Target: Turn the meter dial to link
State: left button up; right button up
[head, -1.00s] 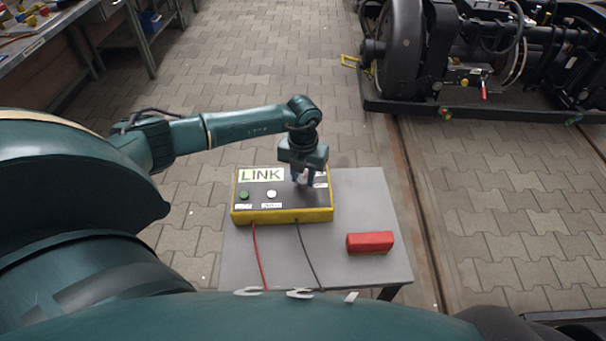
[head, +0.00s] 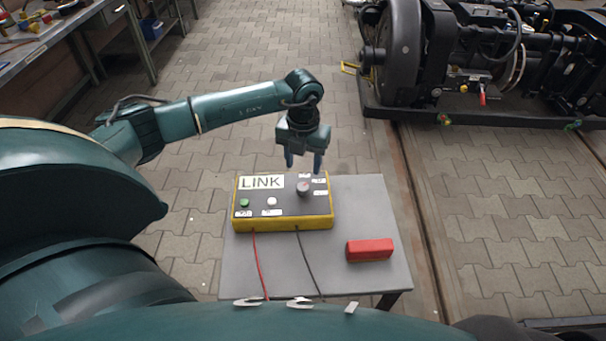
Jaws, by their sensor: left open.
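The yellow-edged meter (head: 283,222) with a dark top stands on a small grey table (head: 345,205). Its grey dial (head: 303,189) is at the right of the top face, with small white labels around it and a reddish mark on it. Which label the dial points at is too small to read. A large sign (head: 262,182) on the meter reads LINK. My left gripper (head: 304,168) is open and empty, above the dial and apart from it, fingers pointing down. My right gripper is not in view.
A green button (head: 244,202) and a white button (head: 271,201) are on the meter's left part. A red block (head: 369,250) lies at the table's right. Red and black leads run from the meter's front. A workbench is at upper left, a bogie (head: 450,60) at upper right.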

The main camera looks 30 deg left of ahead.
pick_arm(q)
notch_tip(320, 180, up, 5)
jog(key=shift+r, duration=0.2)
dwell(0.6)
